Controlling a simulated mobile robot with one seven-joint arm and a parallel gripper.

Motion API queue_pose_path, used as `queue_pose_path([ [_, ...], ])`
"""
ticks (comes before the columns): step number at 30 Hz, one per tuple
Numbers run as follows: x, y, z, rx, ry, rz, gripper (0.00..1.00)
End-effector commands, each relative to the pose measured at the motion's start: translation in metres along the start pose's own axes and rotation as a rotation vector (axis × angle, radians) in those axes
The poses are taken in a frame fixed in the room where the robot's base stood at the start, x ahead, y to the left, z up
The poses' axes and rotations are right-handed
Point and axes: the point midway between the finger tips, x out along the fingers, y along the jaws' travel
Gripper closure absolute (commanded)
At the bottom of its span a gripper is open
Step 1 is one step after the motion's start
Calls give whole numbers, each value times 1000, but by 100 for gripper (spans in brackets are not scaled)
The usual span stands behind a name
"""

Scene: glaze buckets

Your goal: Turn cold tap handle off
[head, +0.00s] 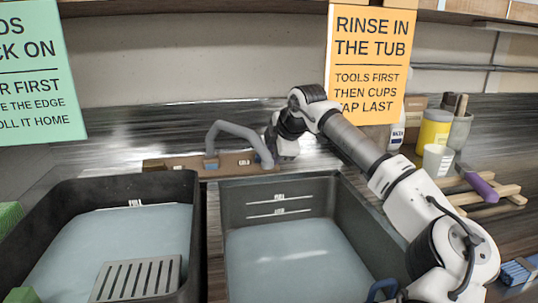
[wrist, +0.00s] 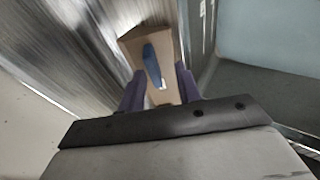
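A grey arched tap (head: 240,131) rises from a brown board (head: 226,160) behind the tubs, with a small label that seems to read COLD. In the wrist view a blue lever handle (wrist: 153,66) stands on the brown board (wrist: 136,47), with a small white label at its near end. My gripper (wrist: 159,88) has its two purple fingers apart, one on each side of the handle's near end. I cannot tell whether they touch it. In the head view my gripper's fingers are hidden behind my wrist, at the right end of the board.
A black tub (head: 181,182) of pale water with a slotted grey rack (head: 137,279) stands at left. A grey sink (head: 340,215) holds water below my arm. A yellow tub (head: 433,132), a white cup (head: 437,160) and a purple-handled tool (head: 481,187) are at right.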

Motion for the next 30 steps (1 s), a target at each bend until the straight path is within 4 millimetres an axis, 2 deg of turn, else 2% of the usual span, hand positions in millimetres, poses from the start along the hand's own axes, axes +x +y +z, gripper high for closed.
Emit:
queue_pose_path([
  [6,-29,-39,13,0,-4,0,66],
  [15,-60,-73,23,1,-1,1,66],
  [21,-65,-79,24,0,-1,0,66],
  [30,-67,-78,23,0,-1,0,66],
])
